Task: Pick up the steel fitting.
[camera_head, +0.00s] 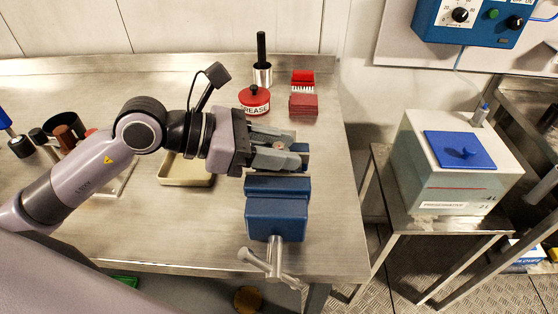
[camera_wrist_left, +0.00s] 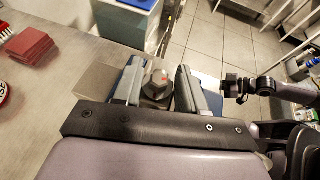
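My left gripper (camera_head: 290,152) is over the blue vise (camera_head: 277,215) at the bench's right side. In the left wrist view my left gripper (camera_wrist_left: 158,80) has its two grey fingers apart. The steel fitting (camera_wrist_left: 157,84), a dark grey angular piece with a small red mark, is between them. Narrow gaps seem to show beside it, so the fingers do not look closed on it. In the head view the fingers mostly hide the fitting. In the wrist view an arm of mine comes in from the right; its gripper end is small and unclear.
A red grease tin (camera_head: 254,101), a steel cup (camera_head: 262,76) with a black handle, and red brush and block (camera_head: 303,104) stand behind the vise. A beige tray (camera_head: 186,170) lies left of it. A white box (camera_head: 458,165) with a blue lid stands on a separate stand at right.

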